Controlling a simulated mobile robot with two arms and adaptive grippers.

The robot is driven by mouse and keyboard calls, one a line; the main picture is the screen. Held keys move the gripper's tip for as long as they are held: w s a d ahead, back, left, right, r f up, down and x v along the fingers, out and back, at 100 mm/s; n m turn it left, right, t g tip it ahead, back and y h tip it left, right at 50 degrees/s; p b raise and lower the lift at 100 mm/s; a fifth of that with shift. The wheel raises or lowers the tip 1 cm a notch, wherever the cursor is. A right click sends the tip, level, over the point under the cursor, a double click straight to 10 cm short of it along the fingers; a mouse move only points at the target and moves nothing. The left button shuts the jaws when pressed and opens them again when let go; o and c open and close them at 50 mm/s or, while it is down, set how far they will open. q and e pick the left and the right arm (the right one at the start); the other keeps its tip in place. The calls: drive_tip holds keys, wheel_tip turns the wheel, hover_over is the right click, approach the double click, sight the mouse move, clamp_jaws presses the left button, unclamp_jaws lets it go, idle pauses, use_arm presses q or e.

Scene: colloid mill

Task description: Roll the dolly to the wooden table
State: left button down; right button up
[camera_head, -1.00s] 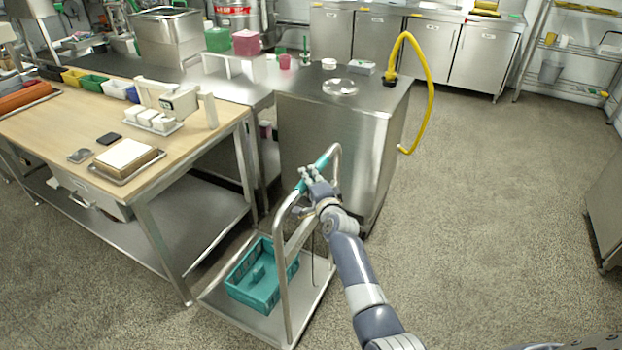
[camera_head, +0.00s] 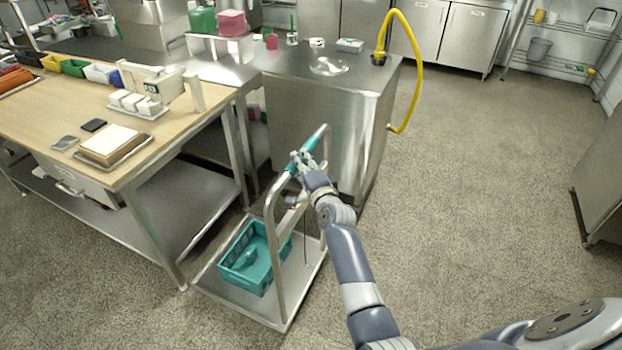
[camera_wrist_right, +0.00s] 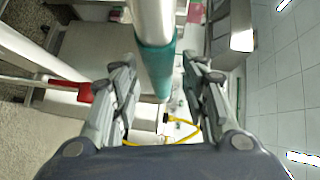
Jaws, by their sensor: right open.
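The dolly (camera_head: 234,300) is a low metal platform with a tall tubular handle (camera_head: 272,232) and a teal grip, carrying a teal crate (camera_head: 247,268). It stands on the floor beside the front right leg of the wooden table (camera_head: 55,108). My right gripper (camera_head: 301,160) is at the teal grip on the handle's top bar. In the right wrist view, the gripper (camera_wrist_right: 160,90) is open, with the teal grip (camera_wrist_right: 155,65) between its fingers and a visible gap at the right finger. My left gripper is not in view.
A steel cabinet (camera_head: 325,130) with a yellow hose (camera_head: 413,90) stands just behind the dolly. A scale and trays sit on the wooden table. Open floor (camera_head: 470,200) lies to the right, with another steel unit (camera_head: 600,190) at the right edge.

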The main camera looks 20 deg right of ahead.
drive_tip(key=s+r, duration=0.1)
drive_tip(key=s, duration=0.6)
drive_tip(key=shift+s+a, duration=0.4)
drive_tip(key=s+a+f+n+g+y, duration=0.1)
drive_tip(key=s+a+f+n+g, duration=0.35)
drive_tip(key=f, duration=0.75)
drive_tip(key=s+a+f+n+g, duration=0.1)
drive_tip(key=s+f+n, duration=0.1)
drive_tip(key=s+f, duration=0.8)
drive_tip(key=s+a+f+n+g+y, duration=0.1)
drive_tip(key=s+a+f+n+g, duration=0.25)
drive_tip(key=f, duration=1.05)
drive_tip(key=s+d+f+n+g, duration=0.1)
drive_tip(key=s+f, duration=0.4)
drive_tip(key=s, duration=0.7)
drive_tip(key=s+d+f+n+g, duration=0.2)
drive_tip(key=s+f+n, duration=0.3)
drive_tip(key=s, duration=0.8)
drive_tip(key=s+d+f+n+g, duration=0.1)
drive_tip(key=s+f+n+g, duration=0.2)
drive_tip(key=s+f, duration=0.4)
drive_tip(key=s+n, duration=0.1)
drive_tip(key=s, duration=0.4)
drive_tip(key=shift+s+d+h, duration=0.3)
drive_tip(key=shift+s+d, duration=0.05)
